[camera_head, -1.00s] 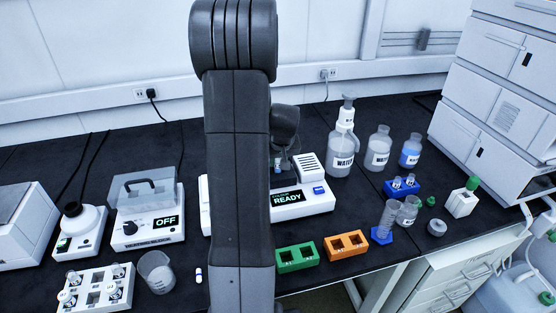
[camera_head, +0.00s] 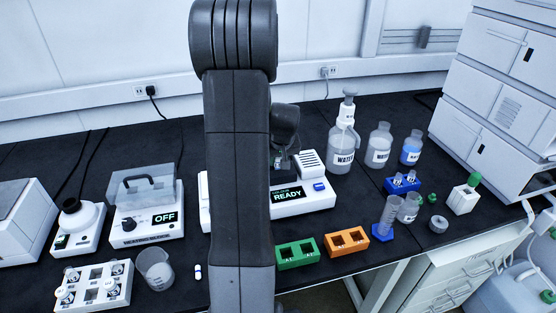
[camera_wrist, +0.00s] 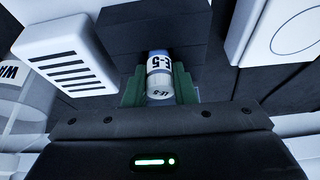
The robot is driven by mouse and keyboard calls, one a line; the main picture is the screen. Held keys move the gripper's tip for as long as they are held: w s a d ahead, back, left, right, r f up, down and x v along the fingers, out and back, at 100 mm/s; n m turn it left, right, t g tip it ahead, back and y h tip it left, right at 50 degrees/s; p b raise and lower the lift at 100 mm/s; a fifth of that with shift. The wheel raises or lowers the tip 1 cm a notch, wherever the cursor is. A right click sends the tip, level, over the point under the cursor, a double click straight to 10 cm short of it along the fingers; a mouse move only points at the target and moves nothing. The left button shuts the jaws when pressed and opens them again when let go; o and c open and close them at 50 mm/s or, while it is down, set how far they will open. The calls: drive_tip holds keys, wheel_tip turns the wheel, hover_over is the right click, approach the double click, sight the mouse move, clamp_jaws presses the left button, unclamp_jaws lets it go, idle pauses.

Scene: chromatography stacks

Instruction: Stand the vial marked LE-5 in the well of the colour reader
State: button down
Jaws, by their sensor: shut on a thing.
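The vial marked LE-5 (camera_wrist: 159,66) is a small clear vial with a white label and a bluish top part in the wrist view. My gripper (camera_wrist: 160,88) is shut on it, with a green finger on each side. The colour reader (camera_head: 320,202) is a white box with a READY display in the head view, partly hidden behind my arm. Its dark block (camera_wrist: 150,28) lies right beyond the vial in the wrist view. The vial is at the reader, but I cannot tell whether its base is in the well, which is hidden.
The reader's vented housing (camera_wrist: 68,62) is close on the left of the vial in the wrist view. A water bottle (camera_head: 342,150) stands behind the reader. Green (camera_head: 297,254) and orange (camera_head: 347,242) racks stand in front. A heating block (camera_head: 146,215) reading OFF is at left.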

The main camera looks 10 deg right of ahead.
drive_tip(key=shift+s+f, duration=0.2)
drive_tip(key=shift+f, duration=0.1)
